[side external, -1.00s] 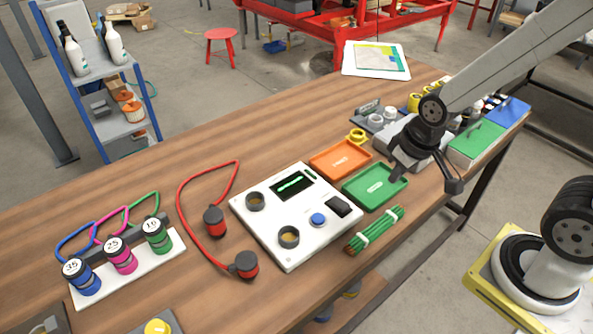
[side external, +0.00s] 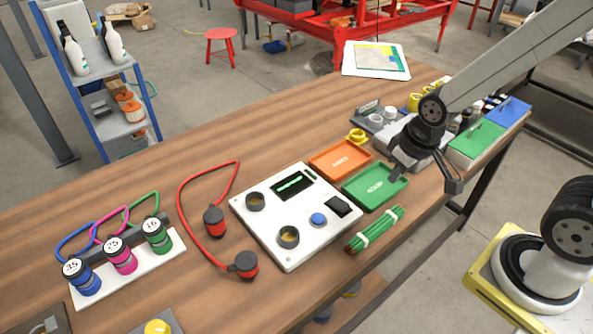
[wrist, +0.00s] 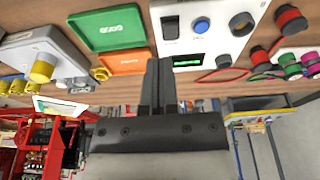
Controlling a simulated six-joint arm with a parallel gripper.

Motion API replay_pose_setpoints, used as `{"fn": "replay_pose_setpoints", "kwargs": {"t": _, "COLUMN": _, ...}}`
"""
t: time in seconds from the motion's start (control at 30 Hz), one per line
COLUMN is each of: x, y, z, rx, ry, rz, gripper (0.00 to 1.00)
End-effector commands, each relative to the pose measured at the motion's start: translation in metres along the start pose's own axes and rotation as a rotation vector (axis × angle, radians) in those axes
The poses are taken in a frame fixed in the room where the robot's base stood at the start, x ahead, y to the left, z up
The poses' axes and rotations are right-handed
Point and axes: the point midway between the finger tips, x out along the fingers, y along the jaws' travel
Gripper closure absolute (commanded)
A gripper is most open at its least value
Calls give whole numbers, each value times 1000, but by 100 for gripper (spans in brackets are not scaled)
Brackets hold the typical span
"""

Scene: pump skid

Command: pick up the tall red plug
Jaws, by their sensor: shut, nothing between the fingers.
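Two red-and-black plugs are joined by a red cord on the wooden bench in the side view. One plug (side external: 214,220) stands left of the white panel, and the other plug (side external: 243,265) stands nearer its front left corner. I cannot tell for certain which is the taller. In the wrist view the plugs show at the upper right, one (wrist: 290,20) by the edge and one (wrist: 259,55) below it. My gripper (side external: 453,187) is shut and empty, over the bench's right front edge, far right of both plugs. Its closed fingers (wrist: 160,68) show in the wrist view.
The white panel (side external: 270,247) has round sockets, a blue button and a screen. Blue, pink and green numbered plugs stand on a white rack (side external: 133,274) at left.

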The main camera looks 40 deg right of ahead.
Motion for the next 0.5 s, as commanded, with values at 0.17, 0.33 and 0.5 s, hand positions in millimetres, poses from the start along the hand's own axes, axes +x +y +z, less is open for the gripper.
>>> {"fn": "replay_pose_setpoints", "kwargs": {"t": 0.17, "x": 0, "y": 0, "z": 0, "rx": 0, "ry": 0, "rz": 0, "gripper": 100}}
{"fn": "replay_pose_setpoints", "kwargs": {"t": 0.33, "x": 0, "y": 0, "z": 0, "rx": 0, "ry": 0, "rz": 0, "gripper": 52}}
{"fn": "replay_pose_setpoints", "kwargs": {"t": 0.5, "x": 0, "y": 0, "z": 0, "rx": 0, "ry": 0, "rz": 0, "gripper": 0}}
